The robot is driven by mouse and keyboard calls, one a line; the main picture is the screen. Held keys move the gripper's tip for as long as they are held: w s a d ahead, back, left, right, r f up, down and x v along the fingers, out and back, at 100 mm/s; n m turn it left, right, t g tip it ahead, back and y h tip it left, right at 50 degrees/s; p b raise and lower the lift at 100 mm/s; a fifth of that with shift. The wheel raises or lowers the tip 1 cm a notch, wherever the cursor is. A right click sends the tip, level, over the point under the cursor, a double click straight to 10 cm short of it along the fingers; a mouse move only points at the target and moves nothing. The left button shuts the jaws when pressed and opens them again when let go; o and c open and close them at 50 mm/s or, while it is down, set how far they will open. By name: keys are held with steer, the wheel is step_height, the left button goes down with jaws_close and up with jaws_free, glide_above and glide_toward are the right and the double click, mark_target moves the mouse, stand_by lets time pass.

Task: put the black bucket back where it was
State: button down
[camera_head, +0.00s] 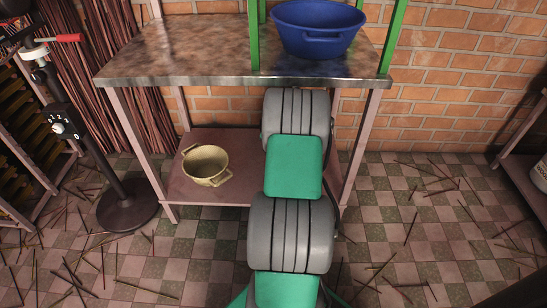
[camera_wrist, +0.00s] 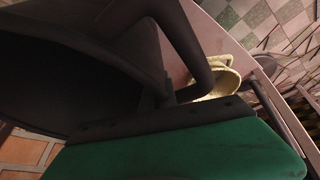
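A large black shape with a curved rim and a thick bent loop, which looks like the black bucket (camera_wrist: 75,78), fills the upper left of the wrist view. It lies right against the dark front edge of my gripper's green body, very close to the camera. The fingertips cannot be made out, so their grip on it is unclear. In the head view my arm reaches under the tabletop of the table (camera_head: 170,50). My gripper and the black bucket are hidden there.
A beige bucket (camera_head: 206,163) stands on the lower shelf (camera_head: 225,190), left of my arm; it also shows in the wrist view (camera_wrist: 222,80). A blue basin (camera_head: 318,28) sits on the tabletop. A black stand (camera_head: 125,203) is left. Thin sticks litter the floor.

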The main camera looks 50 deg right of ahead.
steer(key=w+d+f+b, duration=0.1)
steer(key=d+f+b, duration=0.2)
steer(key=f, duration=0.4)
steer(key=shift+w, duration=0.3)
steer(key=c, duration=1.7)
jaws_free()
steer(key=shift+s+f, duration=0.1)
steer(key=shift+f, duration=0.05)
steer(key=p+v, duration=0.3)
steer(key=v, duration=0.4)
steer(key=shift+s+r, duration=0.1)
steer(key=shift+r, duration=0.2)
steer(key=shift+a+r, duration=0.1)
